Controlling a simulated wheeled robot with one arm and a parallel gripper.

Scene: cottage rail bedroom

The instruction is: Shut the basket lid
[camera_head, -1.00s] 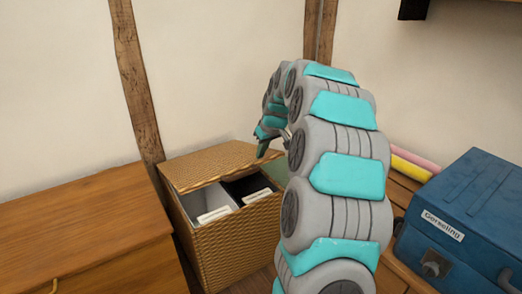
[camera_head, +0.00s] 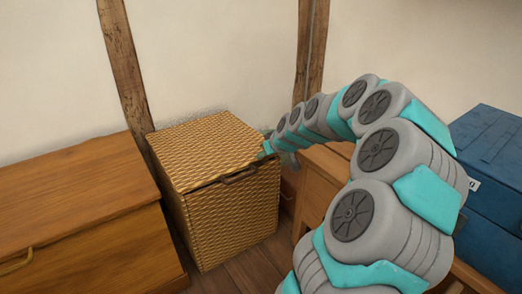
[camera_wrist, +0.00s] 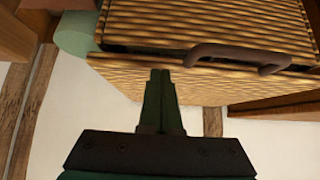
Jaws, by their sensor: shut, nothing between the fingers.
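The woven wicker basket (camera_head: 235,222) stands against the wall between two wooden chests. Its lid (camera_head: 205,148) lies down over the top and hides the inside. A thin dark gap shows under the lid's front edge. The wrist view also shows this gap between the lid (camera_wrist: 215,85) and the basket's front (camera_wrist: 150,22). A dark brown handle (camera_wrist: 240,55) is on the front near the rim. My gripper (camera_head: 267,148) is at the lid's right edge. In the wrist view its fingers (camera_wrist: 160,74) are together and empty, over the lid near its front edge; contact is unclear.
A wooden chest (camera_head: 75,200) stands close on the basket's left. A wooden surface (camera_head: 325,165) lies on the right under my arm, with a blue case (camera_head: 495,150) farther right. Timber posts (camera_head: 125,65) and the pale wall stand behind. Some floor (camera_head: 250,268) shows in front.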

